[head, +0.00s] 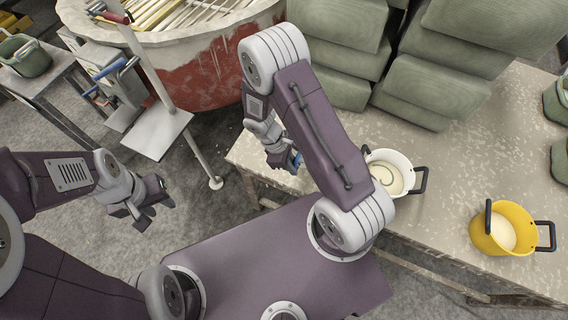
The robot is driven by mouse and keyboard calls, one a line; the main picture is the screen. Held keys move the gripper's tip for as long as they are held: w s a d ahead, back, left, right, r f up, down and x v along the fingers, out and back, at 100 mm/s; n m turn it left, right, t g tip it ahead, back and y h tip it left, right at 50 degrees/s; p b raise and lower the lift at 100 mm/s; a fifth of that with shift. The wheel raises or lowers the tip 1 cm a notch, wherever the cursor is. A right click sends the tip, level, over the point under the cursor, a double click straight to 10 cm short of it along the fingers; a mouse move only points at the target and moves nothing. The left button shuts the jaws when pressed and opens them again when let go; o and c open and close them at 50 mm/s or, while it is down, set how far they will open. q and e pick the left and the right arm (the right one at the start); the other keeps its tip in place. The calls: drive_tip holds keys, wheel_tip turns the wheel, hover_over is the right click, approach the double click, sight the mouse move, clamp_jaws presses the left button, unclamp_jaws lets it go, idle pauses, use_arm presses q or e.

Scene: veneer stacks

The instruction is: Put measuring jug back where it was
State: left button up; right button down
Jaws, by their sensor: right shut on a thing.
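My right gripper (287,160) is near the table's left end and is shut on a small blue thing (297,159). Most of that thing is hidden by the gripper and my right arm, so I cannot tell whether it is the measuring jug. No other measuring jug can be made out. My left gripper (153,213) is open and empty, over the floor left of the table.
The speckled table (452,170) bears a white tub (402,160), a yellow tub (517,240) and stacked green bundles (432,90). A large red-and-white vat (205,80) stands behind. A green tub (30,62) is on a side table at left.

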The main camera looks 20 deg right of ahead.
drive_tip(key=w+f, duration=0.1)
drive_tip(key=f, duration=0.1)
drive_tip(key=w+a+f, duration=0.1)
drive_tip(key=w+f, duration=0.2)
drive_tip(key=f, duration=0.1)
drive_tip(key=shift+w+a+f, duration=0.1)
drive_tip(key=shift+w+a, duration=0.15)
drive_tip(key=shift+a, duration=0.05)
drive_tip(key=shift+w+f, duration=0.15)
drive_tip(key=shift+f, duration=0.35)
drive_tip(key=shift+f, duration=0.15)
drive_tip(key=c, duration=1.5)
unclamp_jaws()
